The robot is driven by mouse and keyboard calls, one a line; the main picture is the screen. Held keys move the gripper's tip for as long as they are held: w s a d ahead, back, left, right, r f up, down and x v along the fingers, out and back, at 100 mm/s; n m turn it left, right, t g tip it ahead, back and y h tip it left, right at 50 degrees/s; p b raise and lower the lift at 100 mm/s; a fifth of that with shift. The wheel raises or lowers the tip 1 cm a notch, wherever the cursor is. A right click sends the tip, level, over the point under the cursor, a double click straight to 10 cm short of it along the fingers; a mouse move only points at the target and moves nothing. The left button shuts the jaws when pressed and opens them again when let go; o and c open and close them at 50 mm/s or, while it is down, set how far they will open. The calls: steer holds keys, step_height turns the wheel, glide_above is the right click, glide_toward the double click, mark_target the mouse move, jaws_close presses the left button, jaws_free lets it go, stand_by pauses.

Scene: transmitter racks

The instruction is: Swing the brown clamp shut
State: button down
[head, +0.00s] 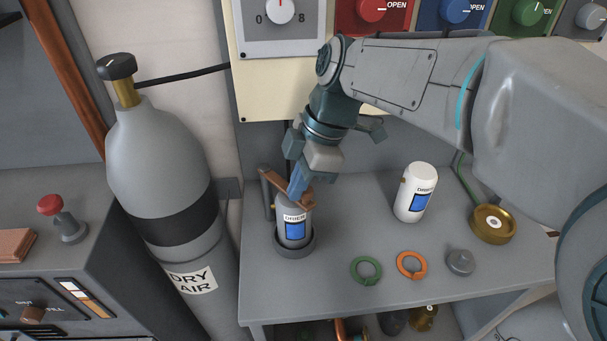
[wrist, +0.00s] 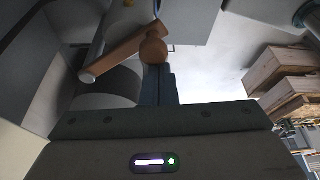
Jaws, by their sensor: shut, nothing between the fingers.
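The brown clamp (head: 273,182) is a bar lying across the top of the grey drier canister (head: 294,232), which stands upright in a dark round holder on the grey bench. The clamp also shows in the wrist view (wrist: 112,54) as a brown bar with a round knob at its end. My gripper (head: 296,194) is shut and empty, its fingertips at the knob end of the clamp. In the wrist view the fingertips (wrist: 158,72) are together just below the knob and seem to touch it. The fingers hide part of the clamp and canister top in the head view.
A white drier canister (head: 414,192) stands to the right. A green ring (head: 366,270), an orange ring (head: 411,265), a grey cap (head: 460,262) and a brass fitting (head: 492,223) lie on the bench. A large grey cylinder (head: 160,160) stands at the left. A panel with knobs rises behind.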

stand_by(0.4)
step_height(320, 180, up, 10)
steer(key=shift+s+a, duration=0.15)
steer(key=shift+a, duration=0.05)
stand_by(0.4)
steer(key=s+d+f+m+t+h+p, duration=0.1)
steer(key=s+d+f+m+t+h, duration=0.1)
steer(key=d+f+m, duration=0.5)
steer(key=s+d+f+m+t+h+p, duration=0.1)
steer(key=s+d+f+m+t+p, duration=0.1)
steer(key=s+d+f+m, duration=0.2)
steer(key=d+f+m, duration=0.3)
steer(key=d+m, duration=0.5)
steer(key=m, duration=0.2)
steer(key=shift+f+m+h, duration=0.2)
steer(key=shift+m+h, duration=0.2)
stand_by(0.5)
